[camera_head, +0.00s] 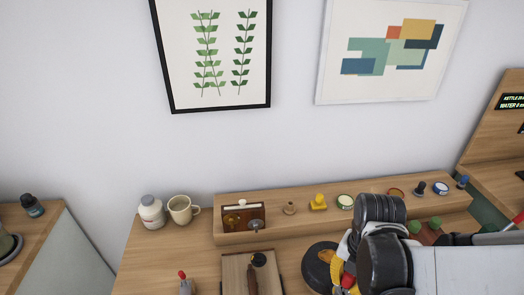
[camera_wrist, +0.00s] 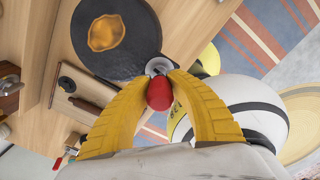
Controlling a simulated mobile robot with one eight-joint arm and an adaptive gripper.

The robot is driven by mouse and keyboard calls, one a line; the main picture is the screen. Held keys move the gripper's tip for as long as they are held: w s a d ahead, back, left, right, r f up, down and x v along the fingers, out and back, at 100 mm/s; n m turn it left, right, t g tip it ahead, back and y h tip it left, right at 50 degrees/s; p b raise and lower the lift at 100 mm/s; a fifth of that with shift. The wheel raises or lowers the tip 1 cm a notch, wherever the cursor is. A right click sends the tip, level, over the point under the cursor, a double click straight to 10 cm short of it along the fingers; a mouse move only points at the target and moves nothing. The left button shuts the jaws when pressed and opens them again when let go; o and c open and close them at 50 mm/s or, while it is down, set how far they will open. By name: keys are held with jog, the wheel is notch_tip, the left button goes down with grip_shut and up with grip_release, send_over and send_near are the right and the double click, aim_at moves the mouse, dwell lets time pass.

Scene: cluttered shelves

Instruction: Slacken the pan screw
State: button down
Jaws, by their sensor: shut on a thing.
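A red knob (camera_wrist: 158,93) with a grey metal collar (camera_wrist: 158,66) sits beside a black round base (camera_wrist: 115,38) that has an orange-brown patch. I take this knob to be the pan screw, though its thread is not visible. My gripper (camera_wrist: 160,85) has its two yellow fingers closed on the knob, one on each side. In the head view the black round base (camera_head: 318,266) is partly hidden by my arm. The red knob (camera_head: 347,281) shows there as a small spot by my yellow fingers (camera_head: 337,270).
A wooden board with a brown handle (camera_head: 252,280) lies left of the base. A red-tipped tool (camera_head: 185,284) is at the front left. A raised wooden shelf (camera_head: 280,226) behind carries several small items.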

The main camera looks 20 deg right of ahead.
aim_at(350, 275)
jog(key=shift+r+p, duration=1.6)
jog(key=shift+r, duration=0.25)
jog(key=w+m, duration=0.4)
jog(key=w, duration=0.1)
jog(key=w+a+m, duration=0.1)
jog(key=w+m, duration=0.1)
jog(key=shift+w+a+r+m, duration=0.1)
jog(key=shift+w+r+m, duration=0.1)
jog(key=shift+m, duration=0.2)
jog(key=w+a+f+m, duration=0.1)
jog(key=w+a+m, duration=0.4)
jog(key=w+m, duration=0.3)
jog(key=w+a+f+m, duration=0.1)
jog(key=w+a+m, duration=0.4)
jog(key=w+m, duration=0.3)
jog(key=shift+w+a+f+m, duration=0.15)
jog(key=shift+w+a+m, duration=0.15)
jog(key=shift+m, duration=0.6)
